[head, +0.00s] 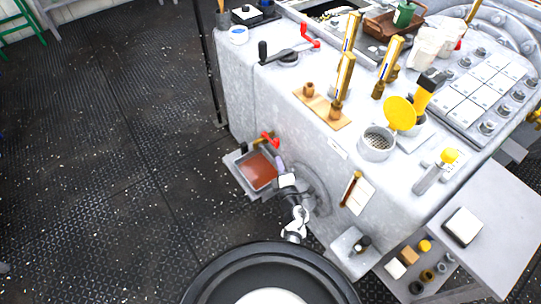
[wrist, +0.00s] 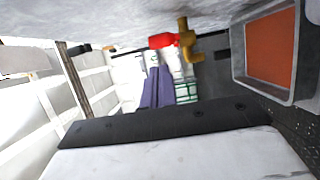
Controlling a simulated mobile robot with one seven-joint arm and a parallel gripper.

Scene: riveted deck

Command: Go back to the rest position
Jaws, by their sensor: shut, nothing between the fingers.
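My gripper (head: 280,163) is low at the front of the grey machine, beside a small tray. Its slim purple fingers (wrist: 156,88) lie side by side in the wrist view, shut with nothing between them. They point toward a red-handled brass valve (wrist: 170,40), which shows in the head view as a red handle (head: 268,138) just beyond the fingertips. I cannot tell whether the fingers touch it. My arm reaches out from my round base at the bottom of the head view.
The grey tray (head: 240,180) with a red-brown inside is immediately left of my gripper. The machine (head: 280,110) stands close on the right, with brass fittings on top. A side shelf (head: 490,215) juts out at lower right. Dark floor (head: 110,180) at left is open.

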